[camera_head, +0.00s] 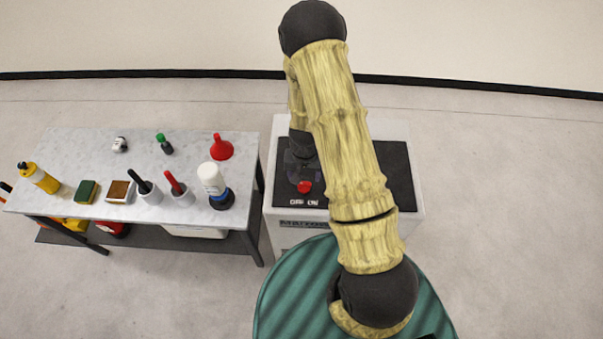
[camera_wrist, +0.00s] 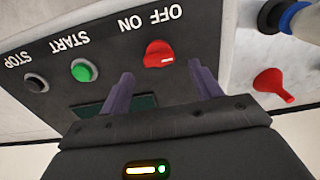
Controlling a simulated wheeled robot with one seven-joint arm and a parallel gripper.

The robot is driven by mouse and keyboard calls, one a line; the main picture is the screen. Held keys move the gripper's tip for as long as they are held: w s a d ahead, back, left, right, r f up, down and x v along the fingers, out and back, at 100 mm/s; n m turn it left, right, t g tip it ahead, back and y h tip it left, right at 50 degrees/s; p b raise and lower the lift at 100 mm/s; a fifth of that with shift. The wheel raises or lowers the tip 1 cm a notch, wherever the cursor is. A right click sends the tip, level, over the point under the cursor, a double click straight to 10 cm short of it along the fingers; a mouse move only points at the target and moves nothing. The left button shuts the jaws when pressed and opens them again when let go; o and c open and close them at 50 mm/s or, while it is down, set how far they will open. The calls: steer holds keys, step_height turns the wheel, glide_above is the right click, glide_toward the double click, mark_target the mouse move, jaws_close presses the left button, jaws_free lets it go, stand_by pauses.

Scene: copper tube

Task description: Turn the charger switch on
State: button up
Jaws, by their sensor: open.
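The charger (camera_head: 401,175) is a white box with a black top, partly hidden behind my arm in the head view. Its red rotary switch (camera_head: 305,187) sits near the front edge. In the wrist view the red switch (camera_wrist: 158,54) shows upside down beside the printed words OFF and ON, with a small white mark on it. I cannot tell which word the mark points to. My gripper (camera_wrist: 162,80) is open, its two purple fingers apart, one toward each side of the switch and not visibly touching it. In the head view my gripper (camera_head: 300,165) is dark and just behind the switch.
A green START button (camera_wrist: 84,70) and a dark STOP button (camera_wrist: 36,82) are on the same panel. A grey table (camera_head: 90,160) with bottles, cups and a red funnel (camera_head: 221,147) stands left of the charger. The floor to the right is clear.

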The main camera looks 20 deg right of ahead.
mark_target(303, 182)
steer(key=shift+f+p, duration=0.45)
steer(key=shift+f, duration=1.4)
steer(key=c, duration=1)
